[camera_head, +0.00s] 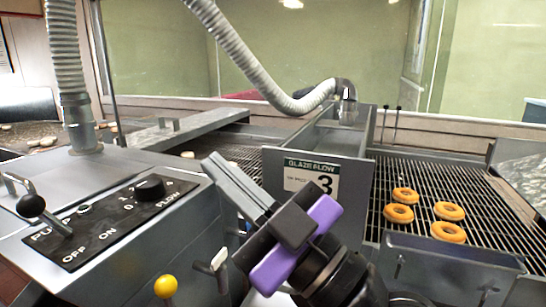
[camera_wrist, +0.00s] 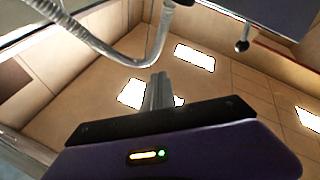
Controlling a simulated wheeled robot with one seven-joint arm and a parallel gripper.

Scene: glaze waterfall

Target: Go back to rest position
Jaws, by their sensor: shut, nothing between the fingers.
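My gripper (camera_head: 233,186) is raised in front of the glaze machine in the head view. Its two grey fingers lie together and point up and to the left, with nothing between them. In the wrist view my gripper (camera_wrist: 160,92) also shows shut, against the ceiling and its bright lights. The fingers appear apart from the panel, the lever and the machine. My purple and black wrist hides part of the glaze machine front.
A control panel (camera_head: 105,215) with a black-ball lever (camera_head: 31,207) and flow knob (camera_head: 150,188) is at left. A yellow knob (camera_head: 165,286) stands low in front. The glaze box (camera_head: 330,150) is central. Several doughnuts (camera_head: 449,211) lie on the right wire conveyor (camera_head: 440,180). A ribbed hose (camera_head: 245,60) hangs above.

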